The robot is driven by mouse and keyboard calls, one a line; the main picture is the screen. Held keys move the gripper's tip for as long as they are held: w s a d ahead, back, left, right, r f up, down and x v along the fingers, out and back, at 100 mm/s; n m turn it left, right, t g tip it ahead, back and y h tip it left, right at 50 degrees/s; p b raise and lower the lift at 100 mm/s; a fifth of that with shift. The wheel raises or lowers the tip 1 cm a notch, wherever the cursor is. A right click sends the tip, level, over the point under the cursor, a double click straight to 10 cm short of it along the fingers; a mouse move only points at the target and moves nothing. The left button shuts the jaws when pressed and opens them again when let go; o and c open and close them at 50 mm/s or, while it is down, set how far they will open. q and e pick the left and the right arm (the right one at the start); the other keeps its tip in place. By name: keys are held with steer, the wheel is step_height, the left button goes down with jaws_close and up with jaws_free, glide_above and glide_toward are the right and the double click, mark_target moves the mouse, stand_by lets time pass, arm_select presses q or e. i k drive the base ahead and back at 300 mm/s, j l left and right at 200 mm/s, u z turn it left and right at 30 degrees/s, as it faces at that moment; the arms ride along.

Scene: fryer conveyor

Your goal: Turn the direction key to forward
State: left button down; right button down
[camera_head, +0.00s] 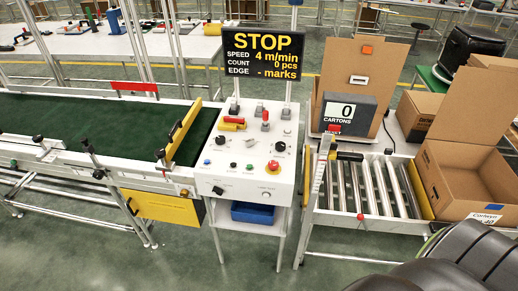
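The white control panel (240,181) stands at the centre, at the right end of the green conveyor belt (95,118). Its sloped top carries black knobs, small buttons, upright levers and a red mushroom button (273,166). A black knob (219,190) and a light round fitting (266,194) sit on the front face. The labels are too small to read, so I cannot tell which control is the direction key or how it is turned. The display (263,54) above reads STOP, 4 m/min, 0 pcs. Neither of my grippers is in view.
A roller table (367,187) stands right of the panel, with a carton counter (347,113) reading 0. An open cardboard box (465,185) is at the right. A yellow bar (183,131) crosses the belt's end. A blue bin (252,213) sits under the panel. Floor in front is clear.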

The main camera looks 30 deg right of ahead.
mark_target(251, 141)
steer(key=k+j+z, duration=0.1)
steer(key=z, duration=0.9)
